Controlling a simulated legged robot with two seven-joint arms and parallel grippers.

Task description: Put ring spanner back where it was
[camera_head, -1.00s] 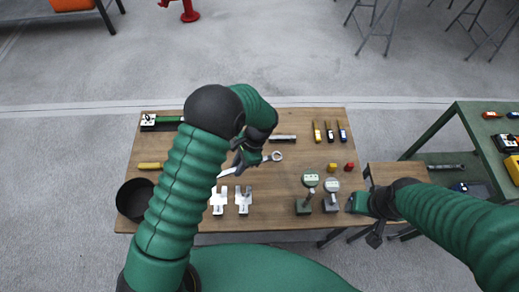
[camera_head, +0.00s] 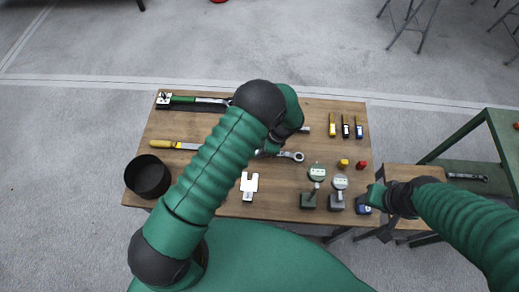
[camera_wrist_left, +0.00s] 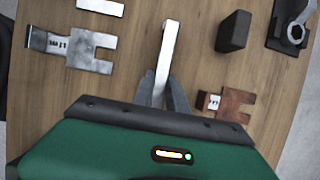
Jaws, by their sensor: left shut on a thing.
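The ring spanner (camera_head: 293,156) is a silver tool whose ring end shows just right of my left wrist in the head view. My left gripper (camera_head: 268,150) is over the middle of the table, mostly hidden behind my own arm. In the left wrist view, its dark fingers (camera_wrist_left: 162,94) are shut on the spanner, which shows as a narrow pale metal bar (camera_wrist_left: 167,50) pointing away from them. I cannot tell whether the spanner touches the table. My right gripper (camera_head: 377,198) is by the table's right front corner; its jaw opening is unclear.
The wooden table (camera_head: 285,190) holds a green-handled tool (camera_head: 195,99), a yellow-handled tool (camera_head: 175,145), a black bowl (camera_head: 148,176), a silver fork-shaped gauge (camera_head: 249,186) and two dial gauges (camera_head: 317,185). The wrist view shows a dark block (camera_wrist_left: 233,31) and a brown forked piece (camera_wrist_left: 235,104) nearby.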

